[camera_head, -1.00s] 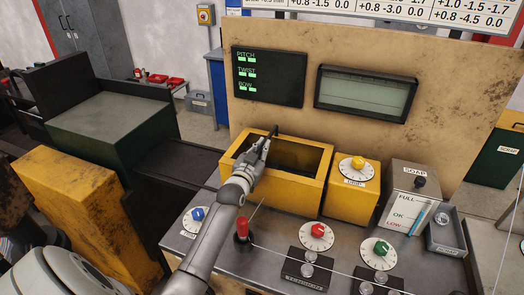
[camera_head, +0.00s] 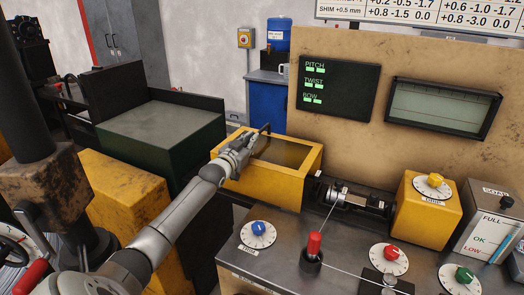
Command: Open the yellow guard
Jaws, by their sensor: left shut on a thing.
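The yellow guard (camera_head: 262,188), a box-like cover with a dark window in its top, stands at mid-picture, left of the yellow knob block. A gap between them exposes a dark metal mechanism (camera_head: 352,198). My left gripper (camera_head: 244,142) is at the guard's top left corner, shut on its dark handle (camera_head: 265,129). My gripper and wrist hide part of the guard's left side. My right gripper is not in view.
A red-topped lever (camera_head: 314,246) and a blue knob (camera_head: 258,229) stand on the panel in front. The yellow knob block (camera_head: 428,206) is to the right. A green block (camera_head: 163,138) and a rusty yellow housing (camera_head: 122,200) are to the left.

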